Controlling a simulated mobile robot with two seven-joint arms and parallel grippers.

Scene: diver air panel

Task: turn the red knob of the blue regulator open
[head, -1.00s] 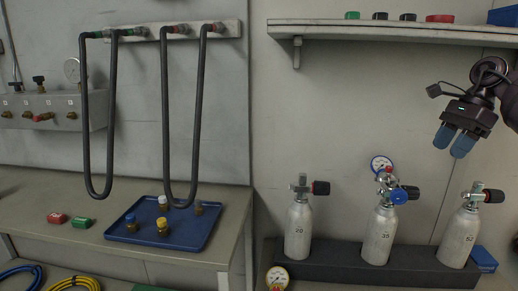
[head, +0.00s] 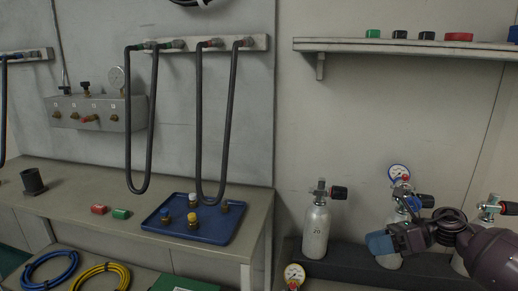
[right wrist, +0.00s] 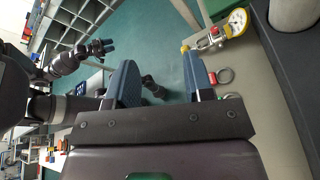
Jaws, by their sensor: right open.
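The blue regulator (head: 399,172), with a blue-rimmed gauge, is mounted on the middle grey cylinder (head: 392,261) in the head view. A small red part, likely its red knob (head: 402,181), shows just below the gauge. My right gripper (head: 379,243) is in front of that cylinder, below the regulator, and hides part of the cylinder. In the right wrist view its two blue fingers (right wrist: 160,80) stand apart with nothing between them. What seems to be my left gripper (right wrist: 104,47) shows small at the left of the right wrist view; its jaws are unclear.
A left cylinder (head: 316,232) stands in the dark rack. A yellow-rimmed gauge (head: 294,273) is low in front; it also shows in the right wrist view (right wrist: 238,22). A shelf (head: 350,45) runs above. A blue tray (head: 160,224) with fittings lies on the bench.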

